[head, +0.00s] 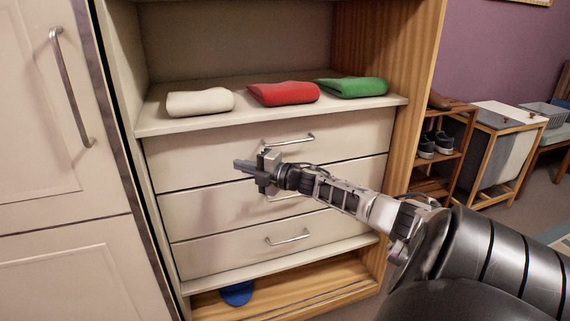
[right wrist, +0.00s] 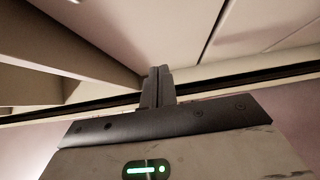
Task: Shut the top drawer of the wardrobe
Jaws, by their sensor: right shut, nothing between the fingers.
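The wardrobe (head: 422,90) has a stack of three cream drawers. The top drawer (head: 200,160) has a metal bar handle (head: 288,140). Its front looks about level with the drawers below; I cannot see any clear gap of opening. My right gripper (head: 242,164) is shut and empty, pointing left in front of the lower part of the top drawer, below its handle. I cannot tell whether it touches the front. In the right wrist view its closed fingers (right wrist: 157,87) show against pale panels and a dark gap. My left gripper is out of view.
White, red (head: 284,93) and green (head: 352,87) folded cloths lie on the shelf above. My right arm partly hides the middle drawer (head: 210,200). A tall cabinet door (head: 40,120) stands at left, a shoe rack (head: 432,165) at right. A blue object (head: 237,293) lies in the bottom compartment.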

